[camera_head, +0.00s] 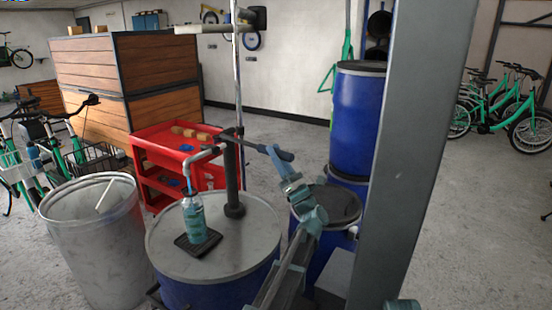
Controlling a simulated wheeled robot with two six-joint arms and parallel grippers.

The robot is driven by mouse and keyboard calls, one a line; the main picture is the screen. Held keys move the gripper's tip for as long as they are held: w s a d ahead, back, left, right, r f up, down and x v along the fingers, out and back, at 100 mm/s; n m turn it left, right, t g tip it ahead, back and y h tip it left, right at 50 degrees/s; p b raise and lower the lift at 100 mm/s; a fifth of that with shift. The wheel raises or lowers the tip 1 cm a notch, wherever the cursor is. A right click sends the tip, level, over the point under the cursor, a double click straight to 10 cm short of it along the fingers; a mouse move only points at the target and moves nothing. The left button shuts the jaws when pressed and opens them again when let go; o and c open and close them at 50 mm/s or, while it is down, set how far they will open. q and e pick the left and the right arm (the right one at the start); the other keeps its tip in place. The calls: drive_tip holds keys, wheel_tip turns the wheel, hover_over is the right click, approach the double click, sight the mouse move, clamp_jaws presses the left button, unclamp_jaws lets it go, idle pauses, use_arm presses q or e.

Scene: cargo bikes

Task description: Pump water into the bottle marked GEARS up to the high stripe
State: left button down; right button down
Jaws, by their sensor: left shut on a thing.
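A clear bottle with teal-blue contents or markings (194,221) stands upright on a small black tray (184,246) on a drum lid (163,238). Its lettering and stripes are too small to read. A pump (232,180) with a dark upright post stands behind it on the lid. The pale spout (199,157) bends down over the bottle, with a thin bluish streak between spout and bottle mouth. My left gripper (275,151) is shut on the end of the dark pump lever (253,145), held roughly level.
A grey bin (95,240) stands left of the drum. A red cart (148,150) is behind it. Blue drums (358,115) stand to the right, behind my arm. Wooden crates (160,60) and green bikes (500,105) are farther off. Open floor lies at right.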

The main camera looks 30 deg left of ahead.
use_arm(q)
drive_tip(key=shift+s+f, duration=0.15)
drive_tip(key=shift+f, duration=0.05)
idle(0.3)
drive_tip(key=c, duration=0.7)
unclamp_jaws()
drive_tip(key=shift+c, duration=0.2)
drive_tip(key=shift+o, duration=0.8)
drive_tip(key=b+v, duration=1)
drive_tip(key=v, duration=0.3)
drive_tip(key=shift+d+f, duration=0.2)
drive_tip(key=shift+f, duration=0.2)
